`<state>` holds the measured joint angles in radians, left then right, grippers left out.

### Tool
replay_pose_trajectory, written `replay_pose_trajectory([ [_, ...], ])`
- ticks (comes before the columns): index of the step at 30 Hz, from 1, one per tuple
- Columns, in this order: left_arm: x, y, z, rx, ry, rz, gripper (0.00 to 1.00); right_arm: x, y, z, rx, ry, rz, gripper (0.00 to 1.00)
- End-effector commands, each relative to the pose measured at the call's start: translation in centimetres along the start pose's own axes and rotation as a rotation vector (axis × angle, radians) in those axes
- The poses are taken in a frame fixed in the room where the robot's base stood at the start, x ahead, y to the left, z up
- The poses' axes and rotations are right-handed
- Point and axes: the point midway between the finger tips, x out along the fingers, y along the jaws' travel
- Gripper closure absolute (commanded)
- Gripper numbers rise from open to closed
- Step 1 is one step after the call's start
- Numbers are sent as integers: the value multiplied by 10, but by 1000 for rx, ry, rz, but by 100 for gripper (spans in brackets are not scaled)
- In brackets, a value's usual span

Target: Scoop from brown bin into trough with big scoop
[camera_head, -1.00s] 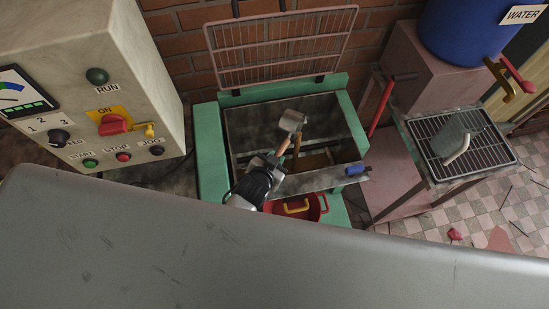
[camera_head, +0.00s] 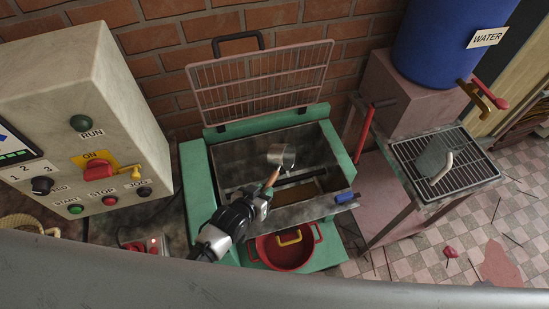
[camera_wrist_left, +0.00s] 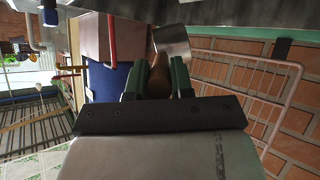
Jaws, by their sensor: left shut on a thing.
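The scoop is above the open trough (camera_head: 338,148), which has a green frame and grey metal walls. Brownish-yellow material (camera_head: 302,193) shows low inside the trough, beside a dark bar. In the left wrist view the handle (camera_wrist_left: 158,76) is between the green fingers and the metal head (camera_wrist_left: 172,42) lies beyond. I cannot tell whether the scoop holds anything. I see no brown bin. My right gripper is not in view.
A wire grille lid (camera_head: 262,82) stands raised behind the trough. A red pot (camera_head: 286,252) sits below its front. A control box (camera_head: 65,120) stands left. A rack with a grey-green cup (camera_head: 436,158) and a blue water barrel (camera_head: 452,40) are right.

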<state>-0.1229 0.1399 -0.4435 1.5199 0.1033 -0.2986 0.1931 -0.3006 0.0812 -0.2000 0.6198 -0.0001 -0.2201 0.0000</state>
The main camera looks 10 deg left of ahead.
Motion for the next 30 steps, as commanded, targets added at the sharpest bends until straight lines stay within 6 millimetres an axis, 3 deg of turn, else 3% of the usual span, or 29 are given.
replay_pose_trajectory([
  [8, -1, -1, -4, -267, 15, 164, 100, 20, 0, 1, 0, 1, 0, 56],
  [30, -9, 4, -16, -914, 36, 548, 100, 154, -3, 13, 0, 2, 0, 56],
])
